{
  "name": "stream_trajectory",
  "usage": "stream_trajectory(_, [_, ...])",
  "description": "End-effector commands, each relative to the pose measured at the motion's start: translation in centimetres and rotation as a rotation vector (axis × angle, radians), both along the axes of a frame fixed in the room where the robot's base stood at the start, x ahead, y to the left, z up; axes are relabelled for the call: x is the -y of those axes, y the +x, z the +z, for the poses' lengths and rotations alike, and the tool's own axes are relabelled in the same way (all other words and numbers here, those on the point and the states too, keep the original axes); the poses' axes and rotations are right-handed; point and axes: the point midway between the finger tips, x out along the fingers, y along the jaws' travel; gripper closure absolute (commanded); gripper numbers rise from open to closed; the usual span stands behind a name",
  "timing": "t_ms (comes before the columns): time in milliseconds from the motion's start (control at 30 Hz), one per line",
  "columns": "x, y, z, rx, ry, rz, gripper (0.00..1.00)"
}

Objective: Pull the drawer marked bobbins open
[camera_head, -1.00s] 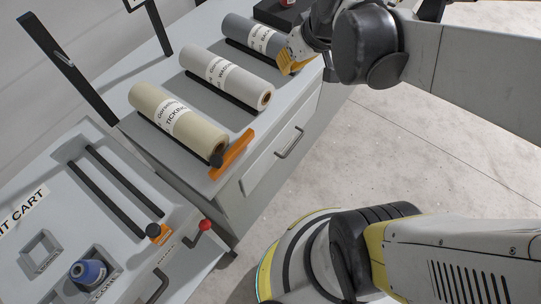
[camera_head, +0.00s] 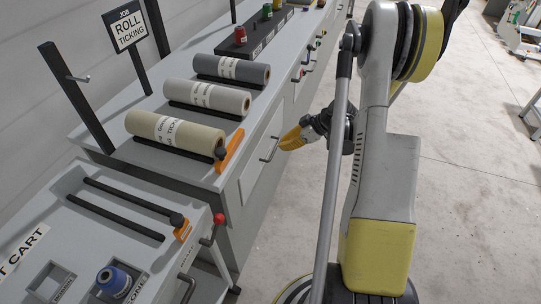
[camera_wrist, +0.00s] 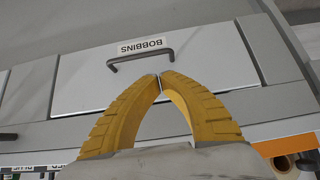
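The drawer marked bobbins (camera_wrist: 85,85) is a flat grey front, closed, with a white label reading BOBBINS (camera_wrist: 140,46) upside down in the wrist view. Its dark bar handle (camera_wrist: 140,58) lies just beyond my fingertips in that picture. In the head view, a drawer front (camera_head: 249,184) with a bar handle (camera_head: 270,149) is on the side of the grey cabinet. My gripper (camera_head: 281,145) is beside that handle, with yellow fingers. In the wrist view, my gripper's (camera_wrist: 160,77) tips meet, with nothing held. Contact with the handle cannot be told.
Rolls of fabric (camera_head: 176,133) lie on the cabinet top, by an orange stop (camera_head: 229,153). A cart (camera_head: 75,255) with a blue spool (camera_head: 114,281) and red knob (camera_head: 219,218) stands at the lower left.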

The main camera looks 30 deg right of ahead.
Motion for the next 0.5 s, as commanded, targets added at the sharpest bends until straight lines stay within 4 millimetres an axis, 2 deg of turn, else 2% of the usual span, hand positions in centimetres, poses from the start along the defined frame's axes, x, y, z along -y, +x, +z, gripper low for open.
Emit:
stream_trajectory(300, [-2.3,3.0,-4.3,-0.001,-0.002,0.003,1.0])
stream_trajectory(500, [-3.5,4.6,-6.3,-0.001,-0.002,0.001,1.0])
